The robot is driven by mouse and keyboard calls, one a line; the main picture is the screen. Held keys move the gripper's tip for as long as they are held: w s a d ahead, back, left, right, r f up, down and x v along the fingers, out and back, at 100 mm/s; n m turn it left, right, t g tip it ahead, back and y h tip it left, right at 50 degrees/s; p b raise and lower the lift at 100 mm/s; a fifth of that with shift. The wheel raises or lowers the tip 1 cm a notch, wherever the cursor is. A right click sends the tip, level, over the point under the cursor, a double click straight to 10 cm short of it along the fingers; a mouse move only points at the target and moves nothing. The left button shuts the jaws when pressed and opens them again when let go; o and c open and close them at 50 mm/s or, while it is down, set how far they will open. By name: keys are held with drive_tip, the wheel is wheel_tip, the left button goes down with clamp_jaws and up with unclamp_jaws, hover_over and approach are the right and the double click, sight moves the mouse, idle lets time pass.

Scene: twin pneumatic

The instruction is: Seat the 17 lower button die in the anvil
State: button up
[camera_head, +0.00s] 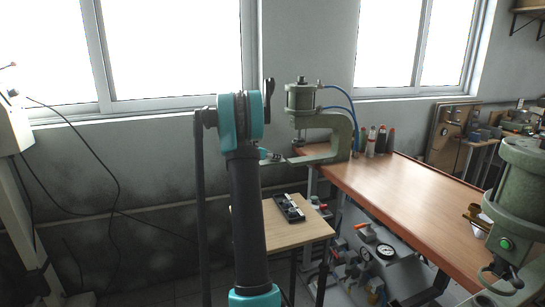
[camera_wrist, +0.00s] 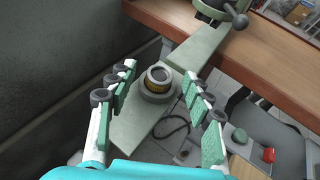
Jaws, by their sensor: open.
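My gripper (camera_wrist: 160,76) is open in the wrist view, its two green-and-white fingers with dark round tips spread apart. Between and beyond them, a short round piece with a dark rim and a brass-coloured band, apparently the lower button die (camera_wrist: 159,80), stands in the grey round collar of the anvil (camera_wrist: 158,98). Neither finger visibly touches it. It looks upright, but I cannot tell how deep it sits. The collar is on the lower arm of the green C-frame press (camera_head: 343,132). In the head view my arm mostly hides the gripper, and the die is too small to tell.
A small wooden table (camera_head: 262,228) carries a dark tray (camera_head: 289,208) below the press. A long brown bench (camera_head: 405,190) holds the press and several bottles (camera_head: 377,140). Another green press (camera_head: 525,190) stands at right. A gauge and valves (camera_head: 385,251) sit under the bench.

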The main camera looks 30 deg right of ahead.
drive_tip(key=shift+a, duration=0.1)
drive_tip(key=v, duration=1.1)
drive_tip(key=shift+a+r, duration=0.15)
drive_tip(key=shift+a, duration=0.2)
drive_tip(key=shift+s, duration=0.1)
drive_tip(key=s+a+f+m+y, duration=0.4)
drive_tip(key=s+a+f+m, duration=0.2)
drive_tip(key=s+a, duration=0.6)
drive_tip(key=s+a+f+m+y, duration=0.4)
drive_tip(key=s+a+f+m, duration=0.3)
drive_tip(key=s+a, duration=0.5)
drive_tip(key=s+a+f+m+y, duration=0.4)
drive_tip(key=s+a+f+m, duration=0.3)
drive_tip(key=s+a, duration=0.5)
drive_tip(key=shift+s+a+m+y, duration=0.25)
drive_tip(key=shift+a+m+y, duration=0.15)
drive_tip(key=shift+a+m, duration=0.5)
drive_tip(key=shift+a+f, duration=0.1)
drive_tip(key=shift+a, duration=0.1)
